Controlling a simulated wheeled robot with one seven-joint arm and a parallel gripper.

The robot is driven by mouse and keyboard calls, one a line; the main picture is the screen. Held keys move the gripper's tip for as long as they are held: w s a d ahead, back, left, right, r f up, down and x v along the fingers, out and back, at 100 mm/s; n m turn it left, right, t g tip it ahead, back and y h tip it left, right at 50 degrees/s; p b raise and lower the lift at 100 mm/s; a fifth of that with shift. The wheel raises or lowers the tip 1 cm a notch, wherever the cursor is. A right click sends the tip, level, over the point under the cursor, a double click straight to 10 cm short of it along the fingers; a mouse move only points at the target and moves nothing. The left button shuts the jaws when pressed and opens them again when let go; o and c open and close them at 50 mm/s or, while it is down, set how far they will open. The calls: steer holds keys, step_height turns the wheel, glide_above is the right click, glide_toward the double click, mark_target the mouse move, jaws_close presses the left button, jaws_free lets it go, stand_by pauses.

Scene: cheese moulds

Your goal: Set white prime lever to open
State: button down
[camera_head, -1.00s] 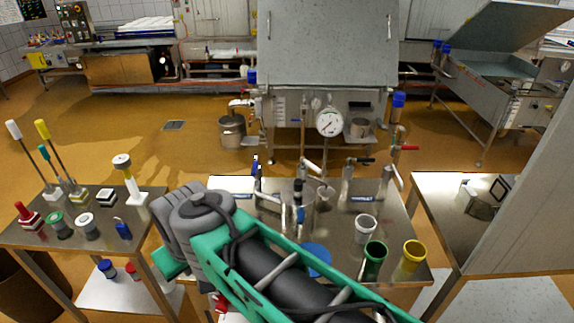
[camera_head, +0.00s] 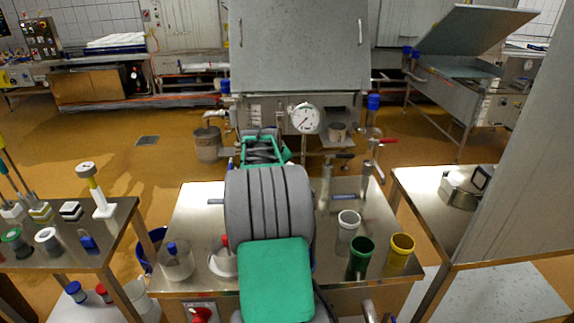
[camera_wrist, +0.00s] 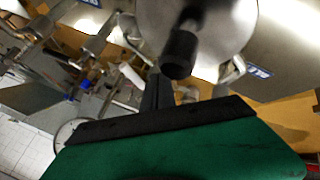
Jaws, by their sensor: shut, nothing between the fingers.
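My gripper (camera_wrist: 158,92) shows in the wrist view as narrow dark fingers, shut and empty, beyond the green wrist housing. A dark cylindrical knob (camera_wrist: 178,54) on a round steel body is close beside the fingers. I cannot tell whether they touch. In the head view, my arm covers the middle of the steel table (camera_head: 190,215) and hides the gripper. The white prime lever cannot be picked out for certain now; its setting cannot be read. A black-handled valve (camera_head: 340,155) and a red-handled valve (camera_head: 386,141) stand right of my arm.
White (camera_head: 348,222), green (camera_head: 360,255) and yellow (camera_head: 401,248) cups stand at the table's right. A gauge (camera_head: 305,118) on the steel machine is behind. A side table (camera_head: 120,225) with brushes is left, another table (camera_head: 425,190) right.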

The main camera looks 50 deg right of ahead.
steer(key=d, duration=0.2)
steer(key=d+f+p, duration=0.1)
steer(key=d, duration=0.2)
steer(key=shift+d, duration=0.1)
steer(key=shift+n, duration=0.3)
